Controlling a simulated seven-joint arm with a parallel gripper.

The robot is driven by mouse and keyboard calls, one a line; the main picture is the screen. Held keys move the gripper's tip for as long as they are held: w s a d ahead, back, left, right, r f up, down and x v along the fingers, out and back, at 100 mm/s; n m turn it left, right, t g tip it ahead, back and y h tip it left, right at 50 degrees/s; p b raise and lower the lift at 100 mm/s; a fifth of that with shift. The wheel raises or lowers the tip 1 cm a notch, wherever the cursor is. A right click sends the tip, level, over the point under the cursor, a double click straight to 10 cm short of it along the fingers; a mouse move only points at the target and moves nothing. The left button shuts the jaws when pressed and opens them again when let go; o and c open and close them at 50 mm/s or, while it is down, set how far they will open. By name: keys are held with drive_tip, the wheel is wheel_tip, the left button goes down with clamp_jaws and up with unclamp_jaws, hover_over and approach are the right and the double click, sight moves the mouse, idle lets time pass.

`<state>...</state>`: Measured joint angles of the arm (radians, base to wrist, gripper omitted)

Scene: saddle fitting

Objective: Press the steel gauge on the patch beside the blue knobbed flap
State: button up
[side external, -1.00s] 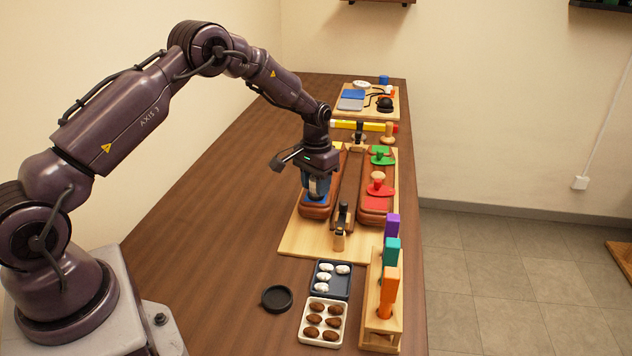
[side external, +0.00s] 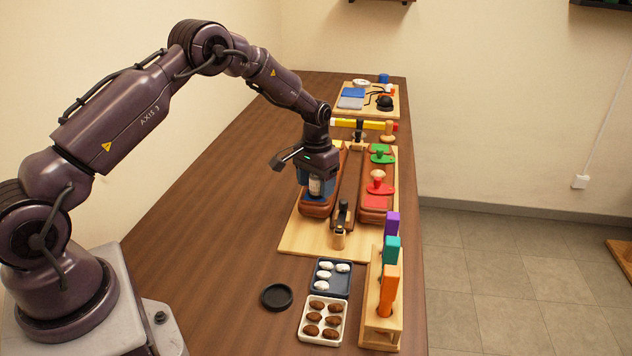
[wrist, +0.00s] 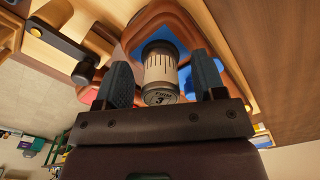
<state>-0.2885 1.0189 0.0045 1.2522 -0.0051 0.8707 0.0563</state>
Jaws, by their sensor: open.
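The steel gauge (wrist: 160,75), a pale ticked cylinder with a dark marked end, stands between the two fingers of my gripper (wrist: 162,85) in the wrist view. Gaps show between it and the fingers. Its far end meets a blue area (wrist: 148,47) on the brown pad. In the side view the gauge (side external: 315,187) shows under my gripper (side external: 316,184), over the near end of the left brown pad (side external: 336,180). My gripper is open around it.
The right brown pad carries a red knobbed flap (side external: 377,188) and a green one (side external: 381,153). A black-handled clamp (side external: 341,218) stands between the pads at the front. A wooden rack (side external: 384,325) with coloured blocks, two trays and a black ring (side external: 277,297) are nearer.

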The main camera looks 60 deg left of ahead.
wheel_tip(320, 180, up, 13)
drive_tip(key=s+d+r+m+t, duration=0.1)
drive_tip(key=s+d+r, duration=0.3)
drive_tip(key=s, duration=0.6)
drive_tip(key=s+d+r+m+t, duration=0.1)
drive_tip(key=s+d+r, duration=0.4)
drive_tip(key=s, duration=0.5)
drive_tip(key=s+d+r+t, duration=0.3)
drive_tip(key=s+d+r, duration=0.2)
drive_tip(key=s, duration=0.5)
drive_tip(key=shift+d+m+t, duration=0.3)
drive_tip(key=shift+d+m, duration=0.1)
